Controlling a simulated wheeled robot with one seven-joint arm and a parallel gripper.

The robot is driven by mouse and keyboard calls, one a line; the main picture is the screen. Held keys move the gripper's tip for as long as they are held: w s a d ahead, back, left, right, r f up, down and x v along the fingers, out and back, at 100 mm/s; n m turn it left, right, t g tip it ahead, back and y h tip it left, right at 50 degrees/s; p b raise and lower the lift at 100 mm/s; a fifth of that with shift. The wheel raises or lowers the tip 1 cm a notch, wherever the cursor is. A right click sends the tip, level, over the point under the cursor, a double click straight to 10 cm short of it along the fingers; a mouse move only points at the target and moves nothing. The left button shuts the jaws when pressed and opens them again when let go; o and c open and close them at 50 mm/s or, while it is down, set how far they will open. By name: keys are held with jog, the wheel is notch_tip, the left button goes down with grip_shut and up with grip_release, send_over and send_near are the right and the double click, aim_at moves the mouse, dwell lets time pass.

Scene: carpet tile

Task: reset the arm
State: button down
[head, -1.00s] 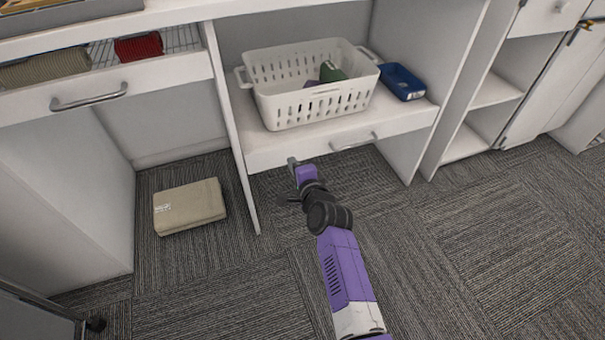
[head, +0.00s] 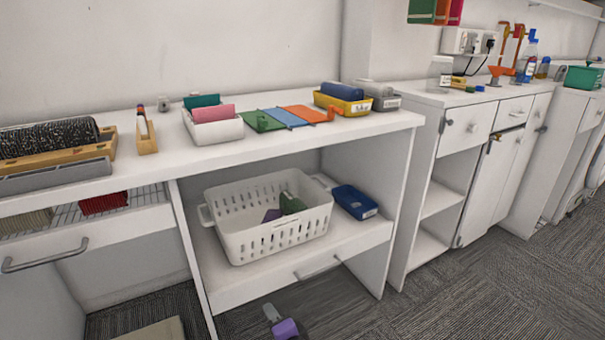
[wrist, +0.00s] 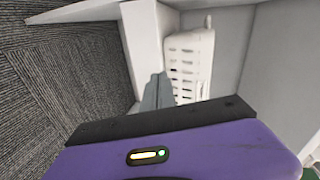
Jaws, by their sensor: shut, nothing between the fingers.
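My gripper (head: 271,313) shows at the bottom of the head view, below the drawer under the shelf, with only its end and a purple part of my arm visible. In the wrist view my gripper (wrist: 157,92) points toward the white shelf edge and the white basket (wrist: 187,62). Its fingers are together and hold nothing. The rest of my arm is out of the head view.
The white basket (head: 246,238) with a green and a purple item stands on the shelf beside a blue tray (head: 354,202). The countertop (head: 265,142) above holds several bins and folders. Cabinets (head: 470,178) stand right. Carpet (head: 480,278) lies open at lower right.

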jog(key=s+d+r+n+t, duration=0.2)
jog(key=d+r+n, duration=0.2)
jog(key=r, duration=0.2)
jog(key=s+d+n+t+h, duration=0.25)
jog(key=s+d+n, duration=0.25)
jog(key=s+d, duration=1)
jog(key=s+d+r+n+g+h, duration=0.1)
jog(key=s+d+r+h, duration=0.15)
jog(key=s, duration=0.75)
jog(key=s+d+r+g+h, duration=0.15)
jog(key=s+d, duration=0.25)
jog(key=s, duration=0.7)
jog(key=s+d+r+n+h, duration=0.1)
jog(key=s+d+r, duration=0.2)
jog(key=s, duration=0.7)
notch_tip(320, 180, up, 25)
jog(key=p, duration=2.5)
jog(key=shift+r+p, duration=0.2)
jog(key=shift+p, duration=0.2)
jog(key=shift+s, duration=0.1)
